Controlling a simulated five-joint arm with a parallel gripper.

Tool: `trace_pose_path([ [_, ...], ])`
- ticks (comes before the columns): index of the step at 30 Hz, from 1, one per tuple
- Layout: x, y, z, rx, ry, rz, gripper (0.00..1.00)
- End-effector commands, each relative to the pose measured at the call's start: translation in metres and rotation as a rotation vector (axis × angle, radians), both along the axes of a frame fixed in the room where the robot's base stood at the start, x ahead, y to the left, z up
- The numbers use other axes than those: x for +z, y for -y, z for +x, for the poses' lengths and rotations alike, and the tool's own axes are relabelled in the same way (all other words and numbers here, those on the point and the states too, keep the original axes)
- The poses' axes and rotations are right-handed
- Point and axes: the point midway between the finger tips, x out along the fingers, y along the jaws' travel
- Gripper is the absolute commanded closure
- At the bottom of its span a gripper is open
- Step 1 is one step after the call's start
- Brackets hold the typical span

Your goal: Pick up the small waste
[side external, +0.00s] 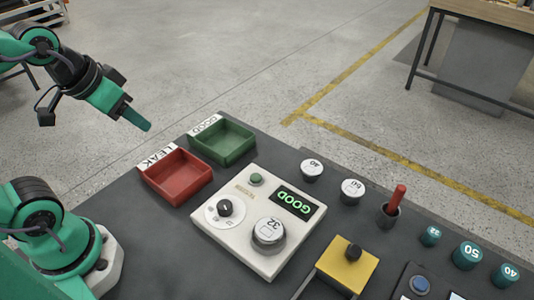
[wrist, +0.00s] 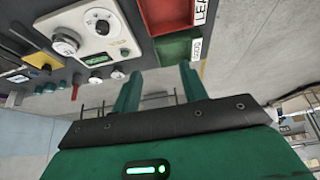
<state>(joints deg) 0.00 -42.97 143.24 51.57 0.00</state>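No part is marked as waste. A white-topped round part labelled 32 (side external: 268,234) sits on the white tester (side external: 240,262), whose display reads GOOD; it also shows at upper left in the wrist view (wrist: 66,44). Two more white-topped round parts stand right of the tester: one (side external: 312,170) appears labelled 40, the other (side external: 352,190) has an unclear label. My gripper (side external: 137,119) is raised at upper left, beyond the red and green trays and away from the parts. In the wrist view its two teal fingers (wrist: 158,80) stand apart with nothing between them.
The red LEAK tray (side external: 178,196) and green GOOD tray (side external: 248,157) look empty. A red-handled tool stands in a cup (side external: 388,216). Green caps (side external: 467,255), a yellow block (side external: 345,269) and a blue button (side external: 420,285) occupy the right side.

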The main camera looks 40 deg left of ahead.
Motion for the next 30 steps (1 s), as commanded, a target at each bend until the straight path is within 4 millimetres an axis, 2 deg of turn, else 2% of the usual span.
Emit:
trace_pose_path([
  [1, 0.000, 0.000, 0.000, 0.000, 0.000, 0.000, 0.47],
  [5, 0.000, 0.000, 0.000, 0.000, 0.000, 0.000, 0.21],
  [20, 0.000, 0.006, 0.006, 0.001, -0.019, -0.014, 0.21],
  [26, -0.001, 0.026, 0.023, 0.008, -0.075, -0.052, 0.21],
  [30, -0.005, 0.049, 0.039, 0.020, -0.131, -0.081, 0.21],
])
